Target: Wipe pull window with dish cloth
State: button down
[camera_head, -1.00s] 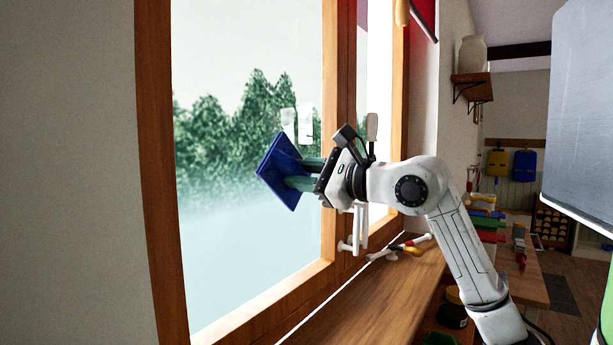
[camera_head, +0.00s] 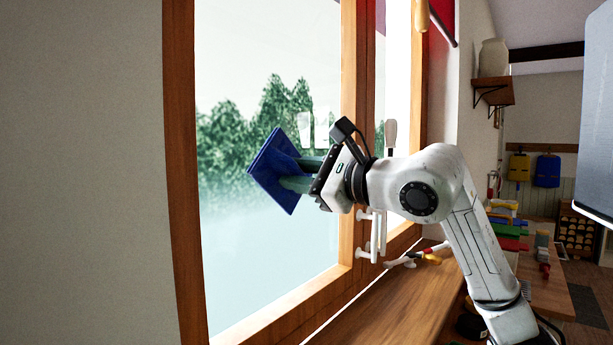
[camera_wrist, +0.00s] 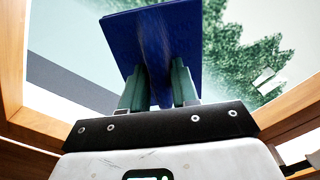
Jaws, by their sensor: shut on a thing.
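The dish cloth (camera_head: 272,170) is a flat dark blue square held out in front of the window. My gripper (camera_head: 298,175) is shut on it, with green fingers on both sides of a pinched fold. The wrist view also shows the cloth (camera_wrist: 150,35) between the two fingertips (camera_wrist: 160,75), tilted toward the glass. The window (camera_head: 262,60) has a wooden frame and a large pane with trees behind. The pane's lower part looks hazy. Whether the cloth touches the glass I cannot tell.
A wooden sill (camera_head: 385,305) runs below the window. White handles (camera_head: 372,235) and an orange-and-white tool (camera_head: 425,256) are near the frame, behind my arm. A grey panel (camera_head: 597,110) stands at the right. A plain wall (camera_head: 85,170) is at the left.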

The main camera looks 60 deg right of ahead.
aim_at(271, 167)
jog(key=shift+w+a+r, duration=0.15)
jog(key=shift+a+r, duration=0.05)
jog(key=shift+a, duration=0.35)
jog(key=shift+w+a+r, duration=0.15)
jog(key=shift+a+r, duration=0.05)
jog(key=shift+a, duration=0.4)
jog(key=shift+w+a+r, duration=0.15)
jog(key=shift+a+r, duration=0.05)
jog(key=shift+a, duration=0.35)
jog(key=shift+f, duration=0.1)
jog(key=shift+b, duration=0.3)
jog(key=shift+s+d+f+b, duration=0.25)
jog(key=shift+d+f+b, duration=0.1)
jog(key=shift+d+b, duration=0.3)
jog(key=shift+s+d+f+b, duration=0.2)
jog(key=shift+d+b, duration=0.3)
jog(key=shift+d, duration=0.4)
jog(key=shift+s+d+f+b, duration=0.2)
jog(key=shift+d+b, duration=0.25)
jog(key=shift+d, duration=0.4)
jog(key=shift+s+d+f+b, duration=0.2)
jog(key=shift+d+b, duration=0.3)
jog(key=shift+d, duration=0.4)
jog(key=s+d+f+b, duration=0.1)
jog(key=d+f+b, duration=0.1)
jog(key=d, duration=0.4)
jog(key=shift+s+d+b, duration=0.25)
jog(key=shift+b, duration=0.25)
